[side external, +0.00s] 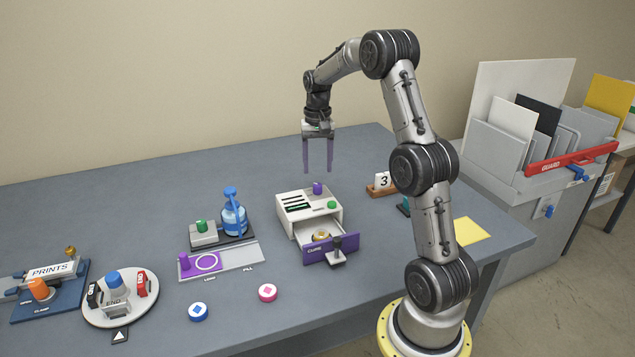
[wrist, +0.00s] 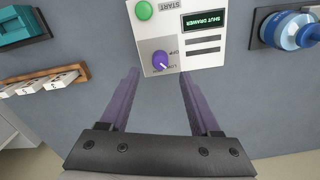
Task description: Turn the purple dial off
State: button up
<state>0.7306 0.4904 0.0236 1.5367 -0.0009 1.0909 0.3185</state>
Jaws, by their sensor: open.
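The purple dial (side external: 318,188) stands on the top of a white machine box (side external: 293,209), near its back edge. In the wrist view the dial (wrist: 161,60) is a round purple knob with a white mark pointing toward the lower right, by the "LOW" label; "OFF" is printed at its upper right. My gripper (side external: 318,170) hangs above and behind the box, fingers down, open and empty. In the wrist view my gripper's purple fingers (wrist: 157,72) stand apart, with the dial beyond and between their tips, not touched.
The purple-fronted drawer (side external: 318,249) is pulled open with a yellowish ring inside. The box carries a green button (side external: 332,205) and a display (wrist: 205,22) reading "SHUT DRAWER". A blue bottle (side external: 234,215) stands left; a number block (side external: 382,181) stands right. Space above the box is clear.

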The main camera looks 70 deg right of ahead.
aim_at(318, 184)
notch_tip(318, 184, down, 6)
jog(key=shift+r, duration=0.1)
dwell(0.4)
grip_shut()
